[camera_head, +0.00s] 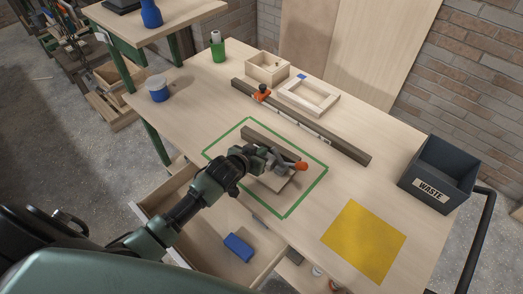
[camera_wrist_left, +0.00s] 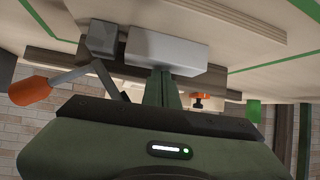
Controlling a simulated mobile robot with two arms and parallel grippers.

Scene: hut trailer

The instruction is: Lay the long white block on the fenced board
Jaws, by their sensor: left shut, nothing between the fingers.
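The fenced board (camera_head: 273,183) lies inside a green taped outline on the workbench, with a dark wooden fence (camera_head: 262,138) along its far side. A clamp with an orange handle (camera_head: 300,166) is on it; the handle also shows in the left wrist view (camera_wrist_left: 30,90). The long white block (camera_wrist_left: 168,48) appears pale grey in the left wrist view, lying on the board beside the grey clamp part (camera_wrist_left: 102,40). In the head view my arm mostly hides it. My left gripper (camera_wrist_left: 162,76) is shut and empty, its fingertips close to the block; contact is unclear.
A long dark rail (camera_head: 310,125), a wooden frame (camera_head: 309,96) and a small wooden box (camera_head: 267,69) are at the back. A waste bin (camera_head: 437,172) stands at the right. A yellow square (camera_head: 364,240) is clear. An open drawer (camera_head: 190,247) holds a blue block (camera_head: 238,247).

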